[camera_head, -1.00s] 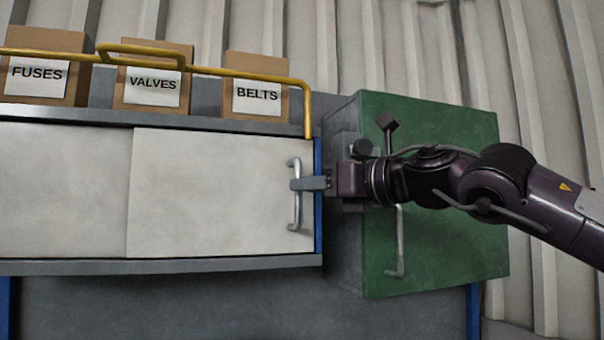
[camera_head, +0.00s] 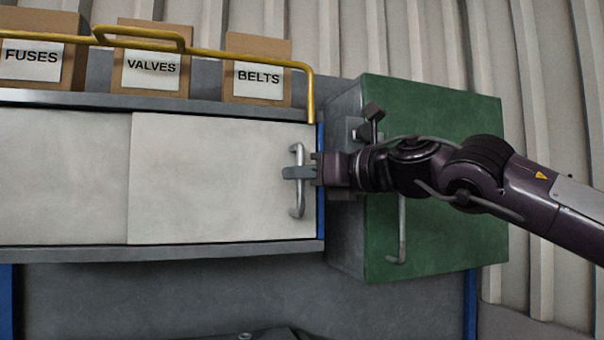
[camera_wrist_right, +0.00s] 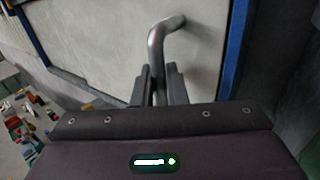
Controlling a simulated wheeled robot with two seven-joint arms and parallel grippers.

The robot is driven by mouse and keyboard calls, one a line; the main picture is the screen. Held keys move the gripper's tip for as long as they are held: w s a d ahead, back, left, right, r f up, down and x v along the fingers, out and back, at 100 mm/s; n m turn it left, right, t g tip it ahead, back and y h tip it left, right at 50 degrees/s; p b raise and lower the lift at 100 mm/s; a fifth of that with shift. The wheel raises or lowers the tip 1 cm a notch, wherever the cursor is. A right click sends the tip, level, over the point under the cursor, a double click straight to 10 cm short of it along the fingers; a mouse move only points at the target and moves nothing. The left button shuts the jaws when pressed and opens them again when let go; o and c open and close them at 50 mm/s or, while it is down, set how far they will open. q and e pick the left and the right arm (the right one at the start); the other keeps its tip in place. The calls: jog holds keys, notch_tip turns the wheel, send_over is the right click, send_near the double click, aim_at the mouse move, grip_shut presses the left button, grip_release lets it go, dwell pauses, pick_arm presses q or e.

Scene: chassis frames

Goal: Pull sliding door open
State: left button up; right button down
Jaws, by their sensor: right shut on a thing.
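The white sliding door (camera_head: 215,180) covers the right part of the cabinet front, beside another white panel (camera_head: 60,178) on the left. Its vertical metal handle (camera_head: 297,208) is near the door's right edge. My right gripper (camera_head: 290,173) reaches in from the right and is shut on the handle at about its middle. In the right wrist view the two fingers lie on either side of the handle bar (camera_wrist_right: 158,45). The door's right edge stands close to the blue cabinet post (camera_head: 320,180). My left gripper is not in view.
A green cabinet (camera_head: 450,130) with its own handle stands at the right, behind my right arm. A yellow rail (camera_head: 230,72) runs above the door, in front of boxes labelled FUSES (camera_head: 35,75), VALVES (camera_head: 150,85) and BELTS (camera_head: 258,88). A grey ledge (camera_head: 150,254) runs below the door.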

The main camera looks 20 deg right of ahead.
jog(key=shift+a, duration=0.1)
jog(key=shift+a+f, duration=0.1)
jog(key=shift+a, duration=0.2)
jog(key=b, duration=0.3)
send_near(206, 175)
jog(key=x, duration=0.4)
jog(key=shift+w, duration=0.2)
jog(key=a, duration=0.5)
jog(key=a+p, duration=0.1)
jog(key=a, duration=0.8)
jog(key=shift+s+a+r+p, duration=0.2)
jog(key=shift+a+r+p, duration=0.05)
jog(key=shift+a+p, duration=0.1)
jog(key=c, duration=1.5)
grip_release()
jog(key=shift+w+f, duration=0.1)
jog(key=shift+c, duration=0.2)
